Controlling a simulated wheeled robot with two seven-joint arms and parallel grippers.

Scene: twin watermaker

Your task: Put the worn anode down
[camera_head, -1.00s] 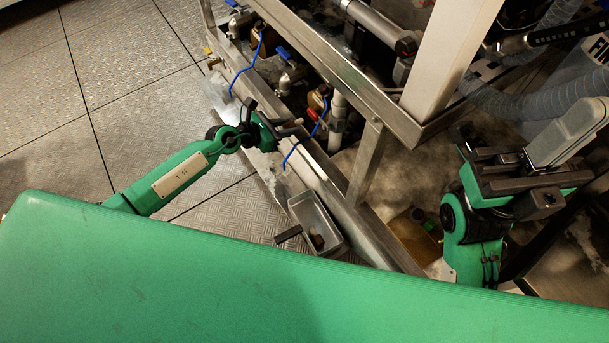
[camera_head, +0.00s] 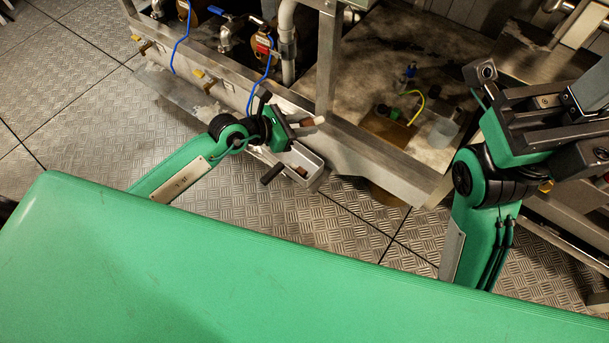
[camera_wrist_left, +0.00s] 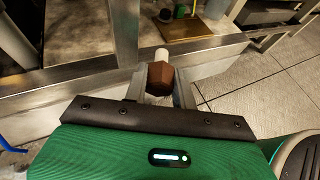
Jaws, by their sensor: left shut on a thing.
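My left gripper (camera_head: 298,124) is shut on the worn anode (camera_head: 308,122), which has a brown head and a short pale rod. In the left wrist view the anode's brown hexagonal head (camera_wrist_left: 160,77) sits between the two fingers, with the pale rod (camera_wrist_left: 162,54) sticking out beyond them. In the head view the gripper and anode are over or just behind the far end of a small metal tray (camera_head: 313,178); the height between them is unclear. My right gripper (camera_head: 540,112) is at the upper right, away from the tray; its jaw opening cannot be made out.
The tray has a black handle (camera_head: 271,174) and small brown pieces (camera_head: 302,172) inside. A steel frame rail (camera_head: 375,160) runs behind it. Valves with blue hoses (camera_head: 262,75) stand at the back left. The patterned floor (camera_head: 330,225) in front is clear.

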